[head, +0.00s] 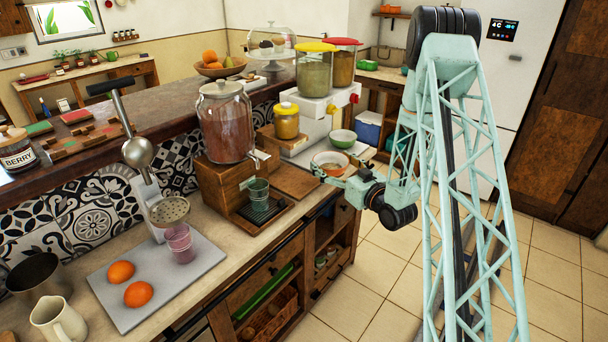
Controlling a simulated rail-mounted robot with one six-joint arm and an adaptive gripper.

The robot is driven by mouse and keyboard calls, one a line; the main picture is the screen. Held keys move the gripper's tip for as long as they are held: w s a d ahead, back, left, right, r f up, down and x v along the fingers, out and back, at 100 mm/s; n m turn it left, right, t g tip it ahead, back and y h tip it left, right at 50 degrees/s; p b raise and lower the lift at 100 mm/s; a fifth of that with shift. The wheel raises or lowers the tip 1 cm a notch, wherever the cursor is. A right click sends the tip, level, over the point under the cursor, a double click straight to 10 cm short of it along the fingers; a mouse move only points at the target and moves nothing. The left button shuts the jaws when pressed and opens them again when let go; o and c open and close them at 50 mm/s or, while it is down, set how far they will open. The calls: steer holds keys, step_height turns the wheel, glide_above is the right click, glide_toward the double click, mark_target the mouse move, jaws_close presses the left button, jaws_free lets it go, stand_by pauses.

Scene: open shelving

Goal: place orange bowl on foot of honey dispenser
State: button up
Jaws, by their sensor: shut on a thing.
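The orange bowl (330,168) is at the counter's far right end, with a pale inside and an orange-red outer side. My gripper (328,179) is at its near rim, shut on it; the fingertips are small and partly hidden. The bowl looks about level; I cannot tell whether it touches the surface below. A small jar of amber contents with a yellow lid, apparently the honey dispenser (286,121), stands behind and left of the bowl on a wooden stand. Its foot (285,143) seems to be that stand's low front part.
A green bowl (342,138) sits just behind the orange bowl, by a white two-container dispenser (318,125). A large glass drink jar (225,125) on a wooden box stands left. A wooden board (294,181) lies left of my gripper. The floor at right is clear.

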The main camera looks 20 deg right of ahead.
steer(key=s+a+n+g+y+p, duration=0.2)
steer(key=s+a+y, duration=0.4)
steer(key=a, duration=0.8)
steer(key=s+n+p, duration=0.1)
steer(key=s+n, duration=0.1)
steer(key=shift+s+a+r, duration=0.3)
steer(key=shift+s+a, duration=0.05)
steer(key=shift+a, duration=0.05)
steer(key=shift+w, duration=0.1)
steer(key=w, duration=0.5)
steer(key=w+d+f, duration=0.1)
steer(key=w, duration=0.4)
steer(key=w+d+b, duration=0.1)
steer(key=w, duration=0.4)
steer(key=shift+w+d+f, duration=0.1)
steer(key=shift+w+f, duration=0.2)
steer(key=shift+w, duration=0.1)
steer(key=shift+f+b, duration=0.3)
steer(key=shift+f, duration=1.4)
steer(key=shift+f, duration=0.15)
steer(key=o, duration=1)
steer(key=shift+c, duration=0.2)
